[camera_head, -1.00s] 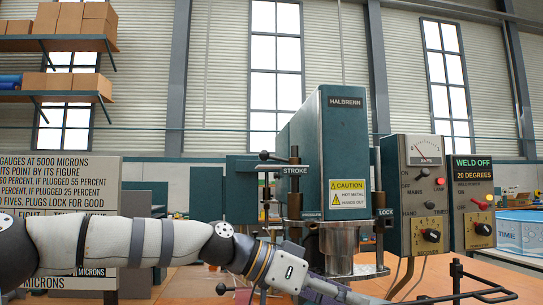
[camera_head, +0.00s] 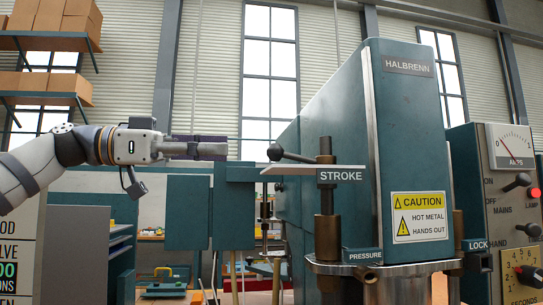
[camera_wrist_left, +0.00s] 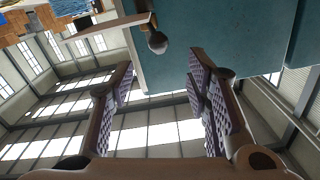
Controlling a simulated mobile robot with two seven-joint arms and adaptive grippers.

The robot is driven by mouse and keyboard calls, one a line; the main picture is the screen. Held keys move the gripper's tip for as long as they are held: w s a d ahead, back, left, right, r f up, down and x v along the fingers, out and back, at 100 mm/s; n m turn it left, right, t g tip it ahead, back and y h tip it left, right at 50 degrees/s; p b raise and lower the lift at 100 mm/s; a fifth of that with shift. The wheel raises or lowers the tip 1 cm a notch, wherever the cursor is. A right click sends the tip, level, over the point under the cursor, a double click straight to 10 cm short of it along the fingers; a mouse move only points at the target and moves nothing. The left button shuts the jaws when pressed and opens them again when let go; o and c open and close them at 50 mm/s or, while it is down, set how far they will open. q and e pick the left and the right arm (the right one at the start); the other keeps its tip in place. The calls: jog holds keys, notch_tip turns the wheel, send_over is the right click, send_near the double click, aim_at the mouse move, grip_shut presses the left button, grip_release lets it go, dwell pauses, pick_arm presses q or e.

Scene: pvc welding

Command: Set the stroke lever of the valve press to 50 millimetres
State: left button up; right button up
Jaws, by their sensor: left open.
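The valve press (camera_head: 415,140) is a tall teal housing at the right of the head view. Its stroke lever (camera_head: 297,157) is a dark rod with a black ball knob at its left end, fixed to a bronze post (camera_head: 326,200) above a white STROKE plate (camera_head: 340,176). The lever points left, nearly level. My left gripper (camera_head: 226,149) is open and empty, pointing right, left of the knob and apart from it. In the left wrist view, the open fingers (camera_wrist_left: 162,85) show with a dark ball knob (camera_wrist_left: 157,43) beyond them. No millimetre marks are readable.
A PRESSURE handle (camera_head: 362,254) and a LOCK handle (camera_head: 478,245) sit lower on the press. A control box (camera_head: 507,190) with an amp gauge stands at right. A lettered board (camera_head: 15,250) stands at left. Shelves with boxes (camera_head: 60,85) hang behind.

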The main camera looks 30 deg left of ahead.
aim_at(276, 152)
pick_arm(q)
jog(key=x, duration=1.1)
grip_shut()
